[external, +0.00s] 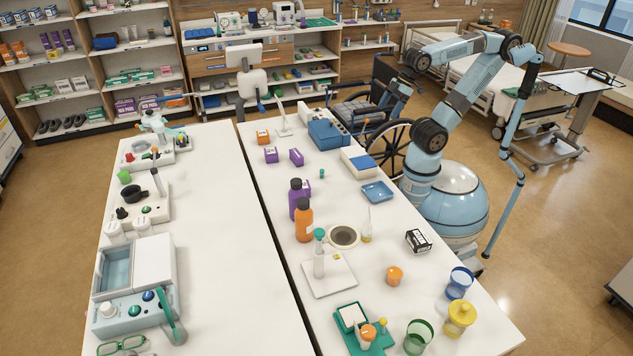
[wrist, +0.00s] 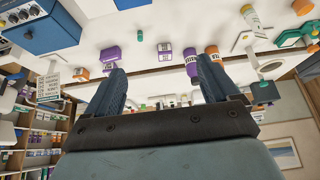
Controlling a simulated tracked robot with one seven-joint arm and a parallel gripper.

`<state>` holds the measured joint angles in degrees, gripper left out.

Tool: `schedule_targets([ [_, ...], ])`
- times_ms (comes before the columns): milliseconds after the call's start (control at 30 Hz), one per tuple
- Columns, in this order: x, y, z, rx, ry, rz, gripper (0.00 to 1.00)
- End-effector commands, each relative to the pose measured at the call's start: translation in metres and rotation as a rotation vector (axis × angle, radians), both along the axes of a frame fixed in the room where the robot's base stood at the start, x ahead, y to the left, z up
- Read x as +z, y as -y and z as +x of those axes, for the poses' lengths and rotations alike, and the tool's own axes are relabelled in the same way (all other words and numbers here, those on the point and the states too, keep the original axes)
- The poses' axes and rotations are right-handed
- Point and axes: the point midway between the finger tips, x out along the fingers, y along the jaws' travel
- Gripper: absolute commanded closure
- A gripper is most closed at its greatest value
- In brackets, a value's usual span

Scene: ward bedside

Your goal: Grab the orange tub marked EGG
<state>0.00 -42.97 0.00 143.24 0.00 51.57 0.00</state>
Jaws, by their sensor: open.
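A small orange tub (external: 394,275) with a round lid stands on the near right part of the right table; no lettering is readable on it. An orange thing in the top right corner of the wrist view (wrist: 302,6) appears to be the same tub, partly cut off. My gripper (external: 392,110) hangs off the table's far right side, near the wheelchair, well away from the tub; its fingers are hard to make out there. In the wrist view my gripper (wrist: 165,85) is open, with nothing between its two fingers.
An orange bottle (external: 304,222) and purple bottle (external: 296,200) stand left of the tub. A black-and-white box (external: 418,241), blue cup (external: 459,283), yellow jar (external: 460,318) and green cup (external: 418,337) surround it. A blue tray (external: 377,192) lies farther back.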

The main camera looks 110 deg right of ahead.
Motion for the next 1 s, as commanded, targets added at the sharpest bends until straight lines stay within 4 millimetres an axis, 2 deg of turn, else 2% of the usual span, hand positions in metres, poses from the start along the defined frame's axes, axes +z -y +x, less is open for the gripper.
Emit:
schedule_targets([
  [200,0.0,0.0,0.0,0.0,0.0,0.0,0.12],
  [300,0.0,0.0,0.0,0.0,0.0,0.0,0.03],
  [633,0.002,0.003,0.005,0.005,-0.007,-0.013,0.02],
  [767,0.005,0.016,0.024,0.025,-0.036,-0.065,0.02],
  [1000,0.011,0.057,0.078,0.096,-0.122,-0.219,0.02],
])
